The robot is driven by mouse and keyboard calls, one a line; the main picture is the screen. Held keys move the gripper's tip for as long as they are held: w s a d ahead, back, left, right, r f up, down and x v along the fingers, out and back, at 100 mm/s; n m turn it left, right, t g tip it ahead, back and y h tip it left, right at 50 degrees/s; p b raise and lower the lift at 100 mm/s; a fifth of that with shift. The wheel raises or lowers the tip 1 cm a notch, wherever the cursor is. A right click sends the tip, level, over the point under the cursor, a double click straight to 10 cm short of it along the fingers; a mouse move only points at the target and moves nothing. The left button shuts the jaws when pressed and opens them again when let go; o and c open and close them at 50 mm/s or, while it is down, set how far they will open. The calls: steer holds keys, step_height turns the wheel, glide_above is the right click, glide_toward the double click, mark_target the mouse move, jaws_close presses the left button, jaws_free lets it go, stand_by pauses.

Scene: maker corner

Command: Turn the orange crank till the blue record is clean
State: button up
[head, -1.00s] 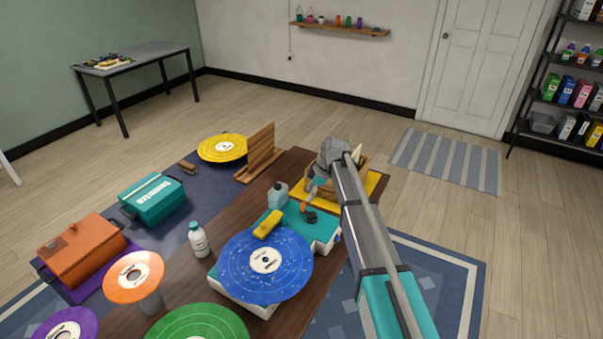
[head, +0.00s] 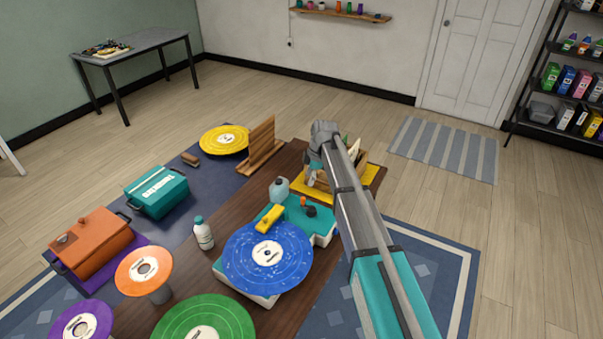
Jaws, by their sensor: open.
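The blue record (head: 255,275) lies flat on the teal and white cleaning machine (head: 322,228) on the brown table. Pale specks show on its blue surface around a white label. A yellow block (head: 269,219) rests across the record's far edge. The small orange crank (head: 303,201) stands upright at the machine's far side, beside a dark round part. My gripper (head: 314,171) is beyond and above the crank, apart from it, open, and partly hidden by my own arm. I see nothing held in it.
A grey-blue jug (head: 279,189) stands behind the machine, and a white bottle (head: 203,233) stands to its left. A wooden crate on a yellow mat (head: 376,180) is close behind my arm. Green (head: 180,318) and orange (head: 134,273) records are at the front left.

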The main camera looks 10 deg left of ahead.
steer(key=shift+s+a+r+n+t+h+p, duration=0.1)
steer(key=shift+s+a+r+n+h+p, duration=0.1)
steer(key=shift+a+n+h, duration=0.2)
steer(key=shift+s+a+r+n+t+h+p, duration=0.15)
steer(key=shift+a+n+h+p, duration=0.1)
steer(key=shift+a+h, duration=0.25)
steer(key=shift+s+a+r+n+t+h+p, duration=0.1)
steer(key=shift+s+a+r+n+h+p, duration=0.1)
steer(key=shift+a+n+h, duration=0.25)
steer(key=s+d+m, duration=1.1)
steer(key=s+d, duration=0.1)
steer(key=d, duration=0.3)
steer(key=s+d+m, duration=1.2)
steer(key=s+d, duration=0.1)
steer(key=d, duration=0.3)
steer(key=shift+s+d+m, duration=0.25)
steer(key=shift+m, duration=0.05)
